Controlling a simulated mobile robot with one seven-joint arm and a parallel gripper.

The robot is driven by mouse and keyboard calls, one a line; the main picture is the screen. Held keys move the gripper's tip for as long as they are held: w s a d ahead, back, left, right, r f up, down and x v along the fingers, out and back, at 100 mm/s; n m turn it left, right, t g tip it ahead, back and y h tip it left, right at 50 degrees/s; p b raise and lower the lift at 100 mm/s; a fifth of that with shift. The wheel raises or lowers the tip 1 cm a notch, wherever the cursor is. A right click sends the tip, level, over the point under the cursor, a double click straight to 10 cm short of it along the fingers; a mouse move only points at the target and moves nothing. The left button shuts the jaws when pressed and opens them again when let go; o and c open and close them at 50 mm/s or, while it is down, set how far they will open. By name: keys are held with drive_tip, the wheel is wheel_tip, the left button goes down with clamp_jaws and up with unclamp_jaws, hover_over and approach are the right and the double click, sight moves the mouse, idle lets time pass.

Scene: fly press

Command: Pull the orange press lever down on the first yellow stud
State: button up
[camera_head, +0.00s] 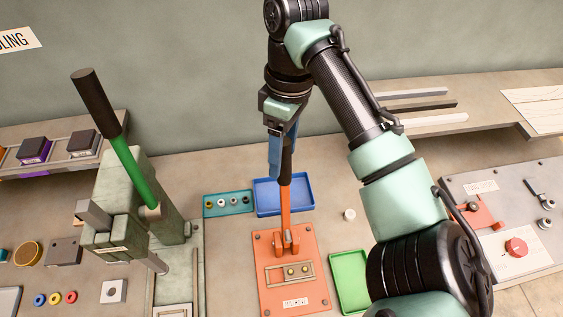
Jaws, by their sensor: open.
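The orange press (264,247) has a flat orange base in the middle of the bench. Its lever (285,205) stands nearly upright, orange below with a black grip (286,165) on top. Two small yellow studs, one at left (291,270) and one at right (305,268), sit in a metal holder on the base in front of the lever's pivot. My gripper (280,160) points down at the black grip, with a blue finger along its left side. It is open. The arm hides part of the grip's top, and I cannot tell whether the fingers touch it.
A large green-grey press (120,190) with a green lever (131,170) stands close on the left. A blue tray (284,209), a teal holder (228,215) and a green tray (349,295) surround the orange base. A grey panel (510,190) lies at right.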

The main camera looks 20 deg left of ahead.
drive_tip(key=shift+s+f+p, duration=0.15)
drive_tip(key=shift+f+p, duration=0.1)
drive_tip(key=shift+f, duration=0.7)
drive_tip(key=shift+s+f+p, duration=0.1)
drive_tip(key=shift+f+p, duration=0.1)
drive_tip(key=shift+f, duration=0.7)
clamp_jaws()
